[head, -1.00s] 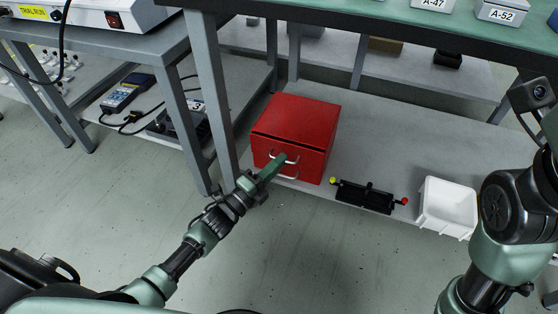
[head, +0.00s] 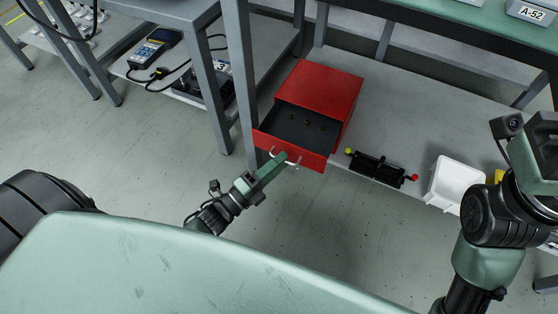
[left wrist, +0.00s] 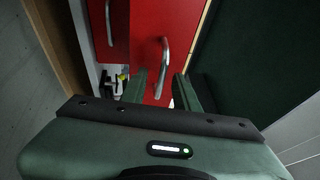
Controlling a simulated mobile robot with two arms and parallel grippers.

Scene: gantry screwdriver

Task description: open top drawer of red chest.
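The red chest (head: 318,82) stands on the grey lower shelf. Its top drawer (head: 290,147) is pulled far out, showing a dark inside with a few small dark items. My left gripper (head: 283,159) is at the drawer's front, by its silver handle (left wrist: 164,60). In the left wrist view, the fingers stand apart on either side of the handle bar, with gaps seen between bar and fingers. A second handle (left wrist: 108,22) shows farther left on a red front. My right arm is at the right of the head view; its gripper is out of view.
A black fixture (head: 380,169) with yellow and red knobs and a white bin (head: 455,184) sit right of the chest on the shelf (head: 420,125). A grey table leg (head: 238,75) stands close left of the chest. The floor in front is clear.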

